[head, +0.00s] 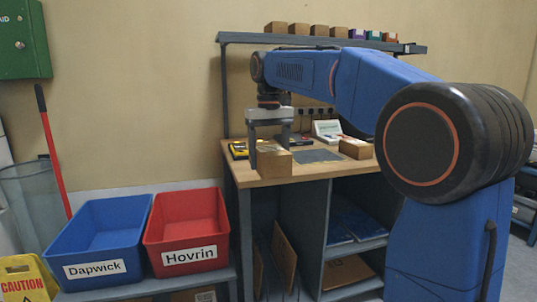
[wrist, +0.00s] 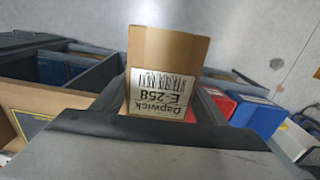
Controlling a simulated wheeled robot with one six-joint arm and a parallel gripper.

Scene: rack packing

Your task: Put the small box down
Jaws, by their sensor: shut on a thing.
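The small box (head: 274,161) is brown cardboard and is held in my gripper (head: 270,147) near the left front of the wooden worktop (head: 242,174). I cannot tell whether its underside touches the worktop. In the wrist view the small box (wrist: 168,50) stands between the dark fingers, with a white label reading "Dapwick E-258" upside down. My gripper (wrist: 160,112) is shut on it. A blue bin (head: 95,236) labelled Dapwick and a red bin (head: 187,222) labelled Hovrin stand side by side to the left of the bench.
Another brown box (head: 355,148) lies on the worktop, right of a dark grey mat (head: 317,156). A yellow-and-black item (head: 238,150) lies at the back left. A high shelf (head: 320,41) with several small boxes runs above. A yellow caution sign (head: 27,278) stands at the lower left.

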